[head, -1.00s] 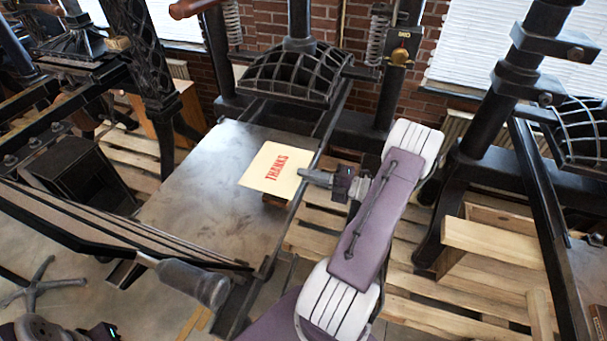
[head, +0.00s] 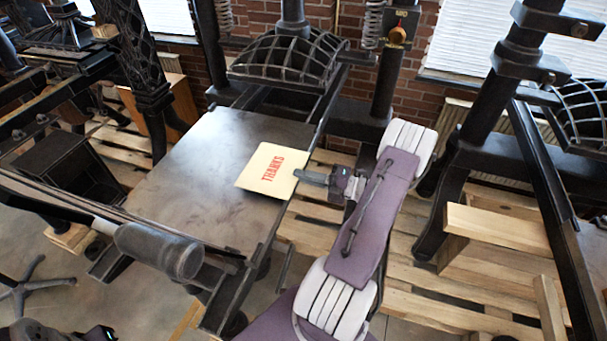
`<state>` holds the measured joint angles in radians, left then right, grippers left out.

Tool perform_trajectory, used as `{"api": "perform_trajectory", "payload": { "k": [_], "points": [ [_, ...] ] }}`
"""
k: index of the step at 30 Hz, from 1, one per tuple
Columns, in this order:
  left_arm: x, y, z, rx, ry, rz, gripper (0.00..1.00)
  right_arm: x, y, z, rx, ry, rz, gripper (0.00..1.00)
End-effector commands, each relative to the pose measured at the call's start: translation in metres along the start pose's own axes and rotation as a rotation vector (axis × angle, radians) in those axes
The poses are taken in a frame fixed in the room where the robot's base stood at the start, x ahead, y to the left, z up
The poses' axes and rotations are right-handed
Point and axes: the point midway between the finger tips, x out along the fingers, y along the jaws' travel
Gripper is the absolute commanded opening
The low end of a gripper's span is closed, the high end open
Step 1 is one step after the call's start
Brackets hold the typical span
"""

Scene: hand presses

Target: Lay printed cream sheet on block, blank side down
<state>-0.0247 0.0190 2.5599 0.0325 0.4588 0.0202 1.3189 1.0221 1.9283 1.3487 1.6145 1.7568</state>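The cream sheet (head: 264,180) shows the red word THANKS on its upward side. It lies on or just above the right part of the grey press bed (head: 190,185); I cannot tell if it touches. My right gripper (head: 303,177) is shut on the sheet's right edge, with its arm reaching in from the lower right. No block can be made out; one under the sheet would be hidden. At the bottom left edge a dark piece of my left arm shows, but its fingers are out of the frame.
The press's ribbed black head (head: 290,60) stands behind the bed. A grey handle (head: 160,250) is at the bed's front left. Another press (head: 490,120) stands at right, with wooden pallets (head: 440,300) on the floor. The bed's left and middle are bare.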

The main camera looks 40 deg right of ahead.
Motion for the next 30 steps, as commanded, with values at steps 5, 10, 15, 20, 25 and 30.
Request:
{"api": "perform_trajectory", "payload": {
  "k": [5, 10, 15, 20, 25, 30],
  "points": [
    [-0.0005, 0.0000, -0.0001, 0.000, 0.000, 0.000, 0.36, -0.0001, 0.0004, 0.0000, 0.000, 0.000, 0.000, 0.00],
    [-0.0004, 0.0000, 0.0000, 0.000, 0.000, 0.000, 0.36, 0.0000, 0.0004, 0.0000, 0.000, 0.000, 0.000, 0.00],
    [-0.0004, 0.0000, 0.0000, 0.000, 0.000, 0.000, 0.36, 0.0000, 0.0004, 0.0000, 0.000, 0.000, 0.000, 0.27],
    [-0.0004, 0.0000, 0.0000, 0.000, 0.000, 0.000, 0.36, 0.0000, 0.0003, 0.0000, 0.000, 0.000, 0.000, 0.30],
    [-0.0003, 0.0000, 0.0000, 0.000, 0.000, 0.000, 0.36, 0.0000, 0.0000, -0.0001, 0.001, 0.000, -0.001, 0.35],
    [-0.0017, 0.0000, -0.0001, 0.000, 0.000, 0.000, 0.36, -0.0057, 0.0002, 0.0006, 0.001, -0.002, -0.002, 0.35]
  ]
}}
